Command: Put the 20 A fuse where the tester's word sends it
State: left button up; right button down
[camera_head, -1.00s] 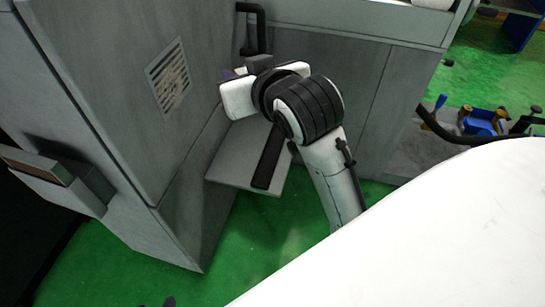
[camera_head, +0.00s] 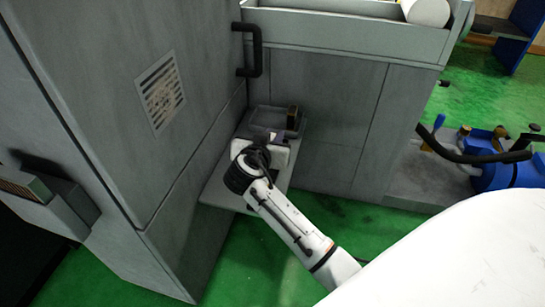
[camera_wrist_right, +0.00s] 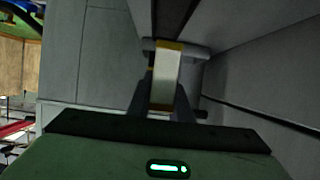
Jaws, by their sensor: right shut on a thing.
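My right gripper (camera_head: 268,140) is over the grey shelf (camera_head: 222,190) beside the tall cabinet, just in front of a dark tray. In the right wrist view its fingers (camera_wrist_right: 164,88) are shut on a fuse (camera_wrist_right: 165,72) with a pale body and yellowish ends. I cannot read a rating on it. In the head view the gripper and wrist hide most of the fuse. No tester display or word can be read. My left gripper is not in view.
The dark tray (camera_head: 262,118) holds an upright dark block (camera_head: 291,117) at the back of the shelf. The tall grey cabinet (camera_head: 110,110) stands close on the left, with a black handle (camera_head: 249,50) behind. Green floor (camera_head: 330,220) lies open below the shelf.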

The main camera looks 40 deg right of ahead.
notch_tip(320, 180, down, 4)
jog(key=shift+f+b, duration=0.1)
jog(key=shift+b, duration=0.7)
jog(key=shift+f, duration=0.4)
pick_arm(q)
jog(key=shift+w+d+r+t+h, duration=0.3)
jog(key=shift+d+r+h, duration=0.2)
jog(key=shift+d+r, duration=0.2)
pick_arm(e)
jog(key=shift+f, duration=0.1)
jog(key=shift+f+b, duration=0.15)
jog(key=shift+b, duration=0.15)
jog(key=c, duration=1.6)
grip_release()
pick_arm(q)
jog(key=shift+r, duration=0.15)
